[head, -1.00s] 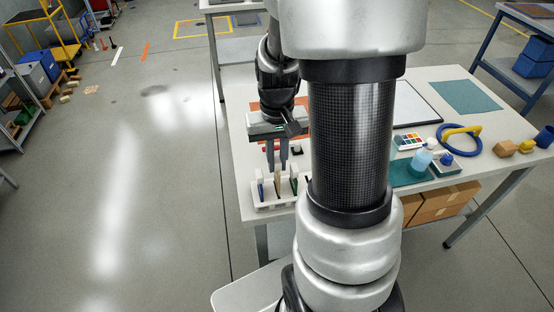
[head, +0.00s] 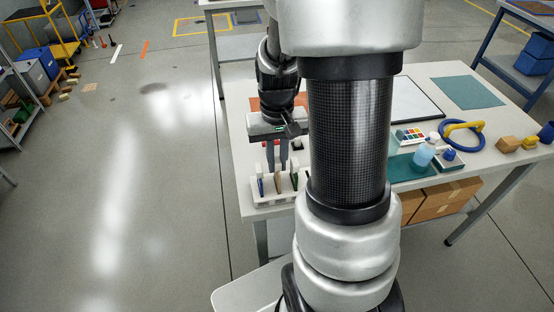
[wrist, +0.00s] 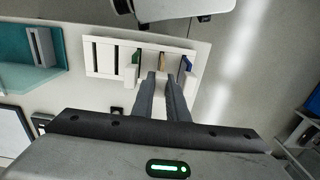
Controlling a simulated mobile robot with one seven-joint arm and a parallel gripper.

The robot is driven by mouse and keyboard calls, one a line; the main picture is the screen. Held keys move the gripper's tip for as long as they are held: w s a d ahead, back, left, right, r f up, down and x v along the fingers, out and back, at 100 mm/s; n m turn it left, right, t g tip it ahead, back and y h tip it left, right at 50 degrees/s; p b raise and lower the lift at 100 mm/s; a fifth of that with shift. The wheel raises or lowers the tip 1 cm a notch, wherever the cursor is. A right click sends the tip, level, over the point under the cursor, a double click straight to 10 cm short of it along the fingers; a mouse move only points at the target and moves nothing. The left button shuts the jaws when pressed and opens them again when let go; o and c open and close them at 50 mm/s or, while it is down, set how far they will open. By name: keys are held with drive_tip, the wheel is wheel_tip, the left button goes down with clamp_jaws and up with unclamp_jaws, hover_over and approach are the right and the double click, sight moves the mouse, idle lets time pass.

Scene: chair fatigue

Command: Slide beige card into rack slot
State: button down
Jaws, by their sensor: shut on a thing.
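The white slotted rack (head: 262,203) stands near the table's front left corner. It also shows in the wrist view (wrist: 101,67), with dark empty slots on its left side there. My gripper (head: 277,170) points down over the rack. Its fingers (wrist: 162,75) are shut on the beige card (head: 279,183), which stands upright at the rack's middle. The beige card also shows beyond the fingertips in the wrist view (wrist: 162,61). Its lower edge is hidden, so I cannot tell how deep it sits in a slot.
A blue card (head: 261,187) and a green card (head: 294,172) stand in the rack on either side of the beige card.

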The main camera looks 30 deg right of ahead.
drive_tip(key=shift+f+b, duration=0.65)
drive_tip(key=shift+f, duration=0.25)
drive_tip(key=c, duration=1.7)
unclamp_jaws()
drive_tip(key=shift+r, duration=0.1)
drive_tip(key=shift+o, duration=0.2)
wheel_tip(320, 180, up, 17)
drive_tip(key=p, duration=0.2)
drive_tip(key=shift+r, duration=0.2)
drive_tip(key=s+a+r+n+t+p, duration=0.3)
drive_tip(key=s+a+r+t+p, duration=0.2)
drive_tip(key=s+a+r, duration=0.5)
wheel_tip(320, 180, up, 2)
drive_tip(key=shift+a+t+p, duration=0.3)
drive_tip(key=shift+a+p, duration=0.05)
drive_tip(key=shift+p, duration=0.5)
